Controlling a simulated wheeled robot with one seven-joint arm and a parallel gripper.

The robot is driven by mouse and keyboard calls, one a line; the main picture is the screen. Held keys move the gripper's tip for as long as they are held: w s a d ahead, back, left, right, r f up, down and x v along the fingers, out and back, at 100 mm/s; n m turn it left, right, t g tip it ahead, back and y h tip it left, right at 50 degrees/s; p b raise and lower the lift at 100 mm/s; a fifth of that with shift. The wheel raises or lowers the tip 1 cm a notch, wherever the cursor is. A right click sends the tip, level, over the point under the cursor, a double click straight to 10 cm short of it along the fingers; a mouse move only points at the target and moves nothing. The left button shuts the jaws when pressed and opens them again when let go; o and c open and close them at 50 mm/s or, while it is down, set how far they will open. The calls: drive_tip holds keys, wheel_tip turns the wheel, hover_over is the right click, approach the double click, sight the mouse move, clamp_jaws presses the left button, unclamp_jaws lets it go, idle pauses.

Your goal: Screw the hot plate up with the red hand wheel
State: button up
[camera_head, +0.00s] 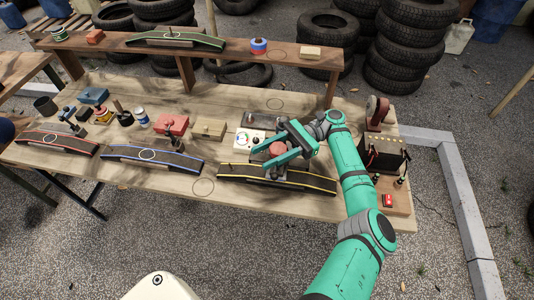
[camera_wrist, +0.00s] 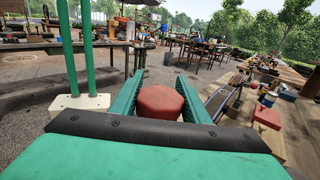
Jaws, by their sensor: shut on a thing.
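My gripper (camera_head: 279,152) is shut on the red hand wheel (camera_head: 277,149), with one finger on each side of it. In the wrist view the wheel (camera_wrist: 160,103) is a red, many-sided knob between the two green fingers (camera_wrist: 160,100). Under the wheel, a dark clamp body (camera_head: 293,176) sits on the yellow-edged black strip (camera_head: 240,174) at the front right of the bench. The hot plate cannot be made out; the gripper and clamp hide that spot.
The wooden bench (camera_head: 203,186) also holds a blue-edged strip (camera_head: 150,158), a red-edged strip (camera_head: 48,142) and a red box (camera_head: 172,124). A white panel with dials (camera_head: 245,140) stands just behind my gripper. A raised shelf (camera_head: 285,52) runs along the back.

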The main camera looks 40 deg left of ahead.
drive_tip(key=shift+s, duration=0.1)
drive_tip(key=shift+c, duration=0.2)
drive_tip(key=o, duration=1.1)
